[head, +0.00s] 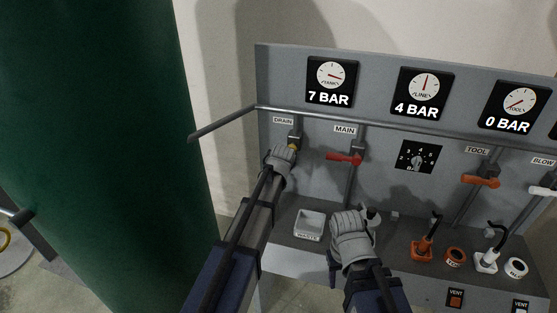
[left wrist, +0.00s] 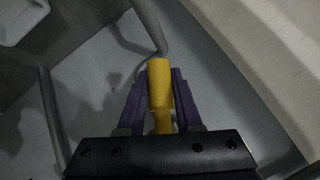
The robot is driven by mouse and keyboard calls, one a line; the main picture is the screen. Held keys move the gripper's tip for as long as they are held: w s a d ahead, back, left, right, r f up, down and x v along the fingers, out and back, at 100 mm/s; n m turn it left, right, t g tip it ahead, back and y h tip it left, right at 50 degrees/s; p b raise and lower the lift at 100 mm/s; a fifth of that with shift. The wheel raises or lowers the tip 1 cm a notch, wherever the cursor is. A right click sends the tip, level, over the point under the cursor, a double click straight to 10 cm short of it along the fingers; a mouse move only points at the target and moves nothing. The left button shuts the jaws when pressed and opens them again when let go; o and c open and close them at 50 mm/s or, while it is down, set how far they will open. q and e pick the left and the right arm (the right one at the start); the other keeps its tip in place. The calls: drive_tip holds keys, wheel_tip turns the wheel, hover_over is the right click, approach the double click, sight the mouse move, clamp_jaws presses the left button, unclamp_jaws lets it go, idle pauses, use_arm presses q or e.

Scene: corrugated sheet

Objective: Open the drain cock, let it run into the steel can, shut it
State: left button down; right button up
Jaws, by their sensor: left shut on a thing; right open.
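The yellow drain cock handle (head: 292,147) sits under the DRAIN label at the panel's left end. My left gripper (head: 287,150) is shut on it. In the left wrist view the yellow handle (left wrist: 159,85) stands between the two purple fingers (left wrist: 160,97), its end showing. The wrist hides most of the cock in the head view. A pale square tray (head: 309,225) marked WASTE sits on the ledge below; I cannot make out a separate steel can. My right gripper (head: 352,222) is open over the ledge, right of the tray, its fingers mostly hidden.
The red MAIN lever (head: 344,158) is close right of the drain cock. A rail (head: 400,128) crosses the panel below the gauges. Orange (head: 423,248) and white (head: 487,261) fittings stand on the ledge at right. A large green tank (head: 95,150) fills the left.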

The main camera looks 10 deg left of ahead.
use_arm(q)
drive_tip(key=shift+s+d+f+n+h, duration=0.1)
drive_tip(key=shift+d+f+n+h, duration=0.2)
drive_tip(key=shift+d+n+h, duration=0.45)
drive_tip(key=shift+m, duration=0.25)
drive_tip(key=c, duration=0.6)
unclamp_jaws()
drive_tip(key=shift+r, duration=0.15)
drive_tip(key=p+v, duration=0.5)
drive_tip(key=v, duration=0.2)
drive_tip(key=shift+s+r+p, duration=0.2)
drive_tip(key=shift+r+p, duration=0.05)
drive_tip(key=shift+p, duration=0.1)
drive_tip(key=shift+a, duration=0.15)
